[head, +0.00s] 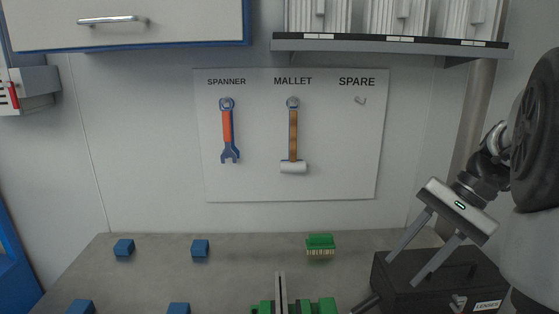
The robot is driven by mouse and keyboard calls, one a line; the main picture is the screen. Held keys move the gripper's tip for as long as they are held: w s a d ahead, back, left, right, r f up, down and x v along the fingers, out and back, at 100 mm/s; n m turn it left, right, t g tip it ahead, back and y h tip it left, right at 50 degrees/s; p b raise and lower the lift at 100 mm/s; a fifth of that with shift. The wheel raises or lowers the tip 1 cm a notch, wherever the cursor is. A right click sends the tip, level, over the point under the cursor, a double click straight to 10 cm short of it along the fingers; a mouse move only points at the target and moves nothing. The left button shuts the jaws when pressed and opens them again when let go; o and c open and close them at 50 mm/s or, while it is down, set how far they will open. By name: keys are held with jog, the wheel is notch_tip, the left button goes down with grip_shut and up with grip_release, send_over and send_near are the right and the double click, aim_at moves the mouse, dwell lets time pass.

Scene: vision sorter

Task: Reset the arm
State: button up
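My gripper (416,268) is at the right of the head view. Its two long grey fingers point down and to the left and stand apart, with nothing seen between them. It shows in front of a black case (405,292) with a white label; I cannot tell whether they touch. My arm comes in from the right edge.
Blue blocks (200,248) and a green-topped brush-like part (320,243) lie on the grey table (250,270). More green pieces (327,306) are at the front edge. A tool board (340,150) hangs behind, holding a spanner (228,130) and mallet (293,135). A shelf (390,45) overhangs.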

jog(key=s+a+n+h+p, duration=0.2)
jog(key=s+a+n+h, duration=0.2)
jog(key=s+a, duration=0.55)
notch_tip(320, 180, up, 8)
jog(key=a+n+t+h+p, duration=0.2)
jog(key=n+t+p, duration=0.3)
jog(key=t, duration=0.1)
jog(key=shift+s+a+h, duration=0.15)
jog(key=shift+s+h, duration=0.15)
jog(key=shift+s, duration=0.15)
